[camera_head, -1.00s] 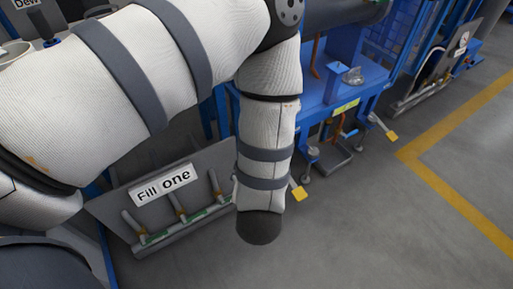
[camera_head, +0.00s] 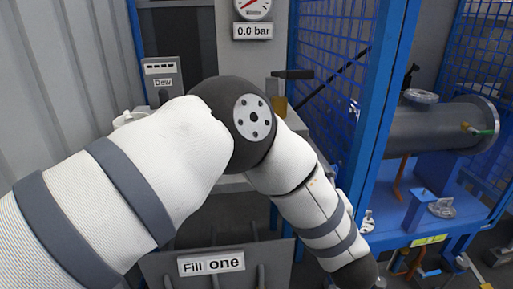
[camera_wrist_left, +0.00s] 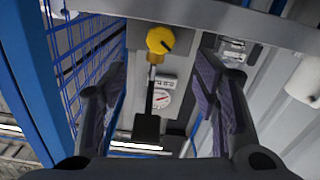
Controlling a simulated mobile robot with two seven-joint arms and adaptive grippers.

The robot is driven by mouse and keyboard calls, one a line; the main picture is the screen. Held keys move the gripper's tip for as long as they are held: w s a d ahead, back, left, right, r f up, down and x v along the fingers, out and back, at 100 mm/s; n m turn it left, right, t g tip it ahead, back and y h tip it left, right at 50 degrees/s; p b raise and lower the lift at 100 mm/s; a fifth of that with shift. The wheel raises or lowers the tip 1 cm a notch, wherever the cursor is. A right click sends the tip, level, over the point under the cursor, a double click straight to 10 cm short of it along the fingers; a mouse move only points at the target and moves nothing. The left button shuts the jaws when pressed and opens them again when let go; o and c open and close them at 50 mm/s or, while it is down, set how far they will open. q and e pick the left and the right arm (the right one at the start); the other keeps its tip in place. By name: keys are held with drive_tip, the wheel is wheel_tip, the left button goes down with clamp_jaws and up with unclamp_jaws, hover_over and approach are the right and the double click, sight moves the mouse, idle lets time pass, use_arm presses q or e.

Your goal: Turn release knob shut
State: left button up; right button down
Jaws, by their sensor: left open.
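A yellow fitting (camera_wrist_left: 160,40) with a dark slot mark shows between my left fingers in the left wrist view, and a black handle (camera_wrist_left: 147,128) on a stem lines up with it. In the head view a black handle (camera_head: 293,75) sits above a yellow part (camera_head: 279,87) below the gauge. No label marks either as the release knob. My left gripper (camera_wrist_left: 161,64) is open, a finger on each side of the yellow fitting, with nothing visibly held. My left arm hides its gripper in the head view. My right gripper is not in view.
A round gauge (camera_head: 252,8) stands above a "0.0 bar" label (camera_head: 252,31). A "Dew" box (camera_head: 162,78) is behind my arm. A "Fill one" panel (camera_head: 250,266) is below. A blue frame (camera_head: 378,110) and a grey cylinder (camera_head: 440,125) stand at right.

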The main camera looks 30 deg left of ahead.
use_arm(q)
drive_tip(key=b+x, duration=0.1)
drive_tip(key=x, duration=1.1)
drive_tip(key=shift+a, duration=0.1)
drive_tip(key=c, duration=1.2)
